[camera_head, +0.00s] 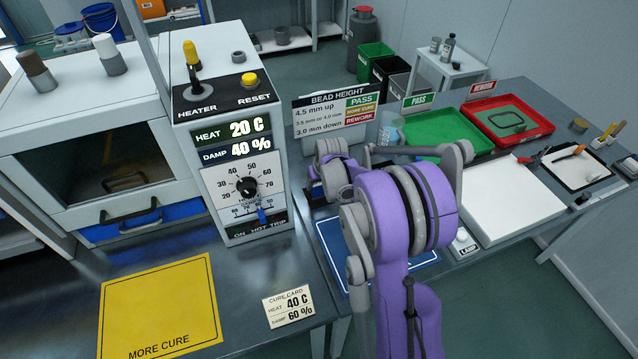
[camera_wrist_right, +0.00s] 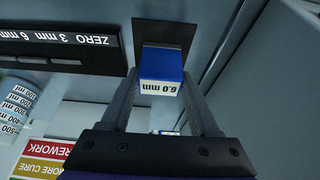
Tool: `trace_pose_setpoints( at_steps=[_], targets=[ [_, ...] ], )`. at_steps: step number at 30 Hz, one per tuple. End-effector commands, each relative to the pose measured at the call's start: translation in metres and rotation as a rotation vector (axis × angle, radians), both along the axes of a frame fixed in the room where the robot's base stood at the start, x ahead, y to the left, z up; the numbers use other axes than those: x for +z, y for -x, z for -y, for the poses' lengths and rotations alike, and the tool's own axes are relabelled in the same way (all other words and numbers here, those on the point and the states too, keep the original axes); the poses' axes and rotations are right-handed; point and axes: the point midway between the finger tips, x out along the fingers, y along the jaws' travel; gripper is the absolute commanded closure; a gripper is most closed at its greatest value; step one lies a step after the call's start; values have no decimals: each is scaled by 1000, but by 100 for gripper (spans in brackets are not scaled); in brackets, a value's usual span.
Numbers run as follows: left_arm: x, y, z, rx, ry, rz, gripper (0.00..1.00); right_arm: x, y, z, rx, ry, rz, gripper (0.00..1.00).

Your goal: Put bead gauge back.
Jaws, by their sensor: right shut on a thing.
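In the right wrist view my right gripper (camera_wrist_right: 162,88) is shut on the bead gauge (camera_wrist_right: 161,66), a blue block whose pale display reads 6.0 mm upside down. A dark flat plate (camera_wrist_right: 166,33) shows just beyond it; I cannot tell whether it belongs to the gauge. A dark bar (camera_wrist_right: 60,42) labelled ZERO, 3 mm and 6 mm lies beside the gauge at the left, apart from it in the picture. In the head view my purple right arm (camera_head: 385,215) hides the gauge and my right fingertips. My left gripper is not in view.
The BEAD HEIGHT sign (camera_head: 335,112) and a clear beaker (camera_head: 391,130) stand behind my right arm. A green PASS tray (camera_head: 462,143) and a red REWORK tray (camera_head: 540,112) lie to the right. A yellow MORE CURE mat (camera_head: 160,300) lies front left, below the cure chamber (camera_head: 85,120).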

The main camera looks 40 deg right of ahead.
Motion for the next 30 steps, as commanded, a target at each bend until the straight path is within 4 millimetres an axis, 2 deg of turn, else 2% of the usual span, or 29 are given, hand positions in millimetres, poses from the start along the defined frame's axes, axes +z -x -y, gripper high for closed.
trace_pose_setpoints(
  at_steps=[3,4,9,17,21,26,30],
  targets=[
    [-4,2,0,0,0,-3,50,-4,0,0,0,0,-1,100],
    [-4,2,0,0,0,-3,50,-4,0,0,0,0,-1,36],
    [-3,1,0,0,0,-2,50,-3,0,0,0,0,0,8],
    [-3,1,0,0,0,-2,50,-2,0,0,0,0,0,8],
    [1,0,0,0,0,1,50,7,2,0,0,0,1,8],
    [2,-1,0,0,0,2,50,33,13,-4,0,0,0,8],
    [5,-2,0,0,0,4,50,62,25,-8,0,0,0,8]
  ],
)
